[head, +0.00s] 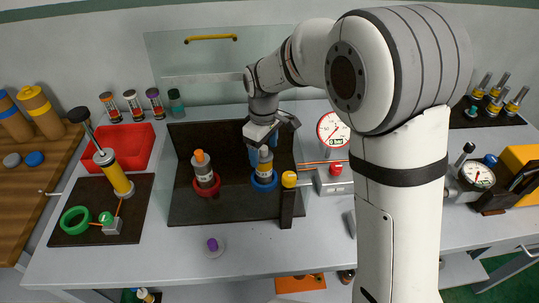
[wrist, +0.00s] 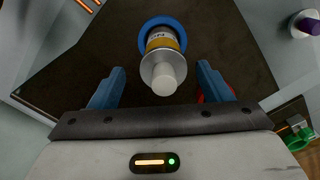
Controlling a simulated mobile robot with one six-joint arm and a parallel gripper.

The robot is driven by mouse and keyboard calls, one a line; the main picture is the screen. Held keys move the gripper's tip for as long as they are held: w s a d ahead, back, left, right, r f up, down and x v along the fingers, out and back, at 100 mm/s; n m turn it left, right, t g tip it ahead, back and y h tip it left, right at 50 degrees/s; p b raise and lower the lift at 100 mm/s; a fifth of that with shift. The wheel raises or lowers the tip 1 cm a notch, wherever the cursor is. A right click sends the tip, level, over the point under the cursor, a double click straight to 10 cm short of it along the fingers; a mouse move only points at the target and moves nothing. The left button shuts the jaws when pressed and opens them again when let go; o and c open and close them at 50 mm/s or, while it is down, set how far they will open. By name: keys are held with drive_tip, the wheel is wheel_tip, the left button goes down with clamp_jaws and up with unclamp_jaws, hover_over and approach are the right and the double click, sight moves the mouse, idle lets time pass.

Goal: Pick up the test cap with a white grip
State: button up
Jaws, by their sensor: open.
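The test cap with a white grip (wrist: 164,79) shows in the wrist view as a silver disc with a white knob pointing toward the camera. It is on top of a yellow-banded cylinder (wrist: 161,38), which stands in a blue ring (wrist: 144,30). In the head view the cylinder (head: 265,169) stands upright in the blue ring (head: 264,182), and my gripper mostly hides the cap. My gripper (head: 268,140) is right above it. In the wrist view my gripper's blue fingers (wrist: 161,70) are apart, one on each side of the cap, with visible gaps.
A cylinder with an orange grip (head: 204,168) stands in a red ring left of the blue one. A yellow-topped black post (head: 288,198) and a gauge (head: 333,130) stand to the right. A purple-gripped cap (head: 213,246) sits on the table in front. A dark back panel (head: 215,138) rises behind.

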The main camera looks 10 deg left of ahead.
drive_tip(key=c, duration=1.1)
drive_tip(key=shift+r, duration=0.1)
drive_tip(key=shift+c, duration=0.2)
